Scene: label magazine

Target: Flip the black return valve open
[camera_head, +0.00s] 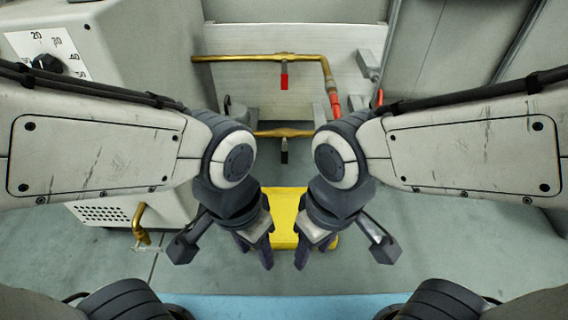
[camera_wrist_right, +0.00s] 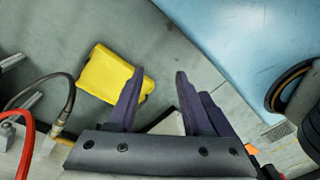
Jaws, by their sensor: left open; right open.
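The black return valve handle (camera_head: 284,157) hangs down from the lower brass pipe (camera_head: 285,133) at the back, between my two arms in the head view. A red valve handle (camera_head: 284,81) hangs from the upper brass pipe (camera_head: 262,57) above it. My left gripper (camera_head: 256,256) is open and empty, in front of and below the black handle. My right gripper (camera_head: 314,256) is open and empty beside it; its fingers also show in the right wrist view (camera_wrist_right: 158,95). Neither gripper touches a valve.
A yellow object (camera_head: 285,207) lies on the floor behind the grippers and shows in the right wrist view (camera_wrist_right: 105,74). A grey unit with a dial (camera_head: 46,63) stands at left. Red fittings (camera_head: 334,104) and hoses are at right of the pipes.

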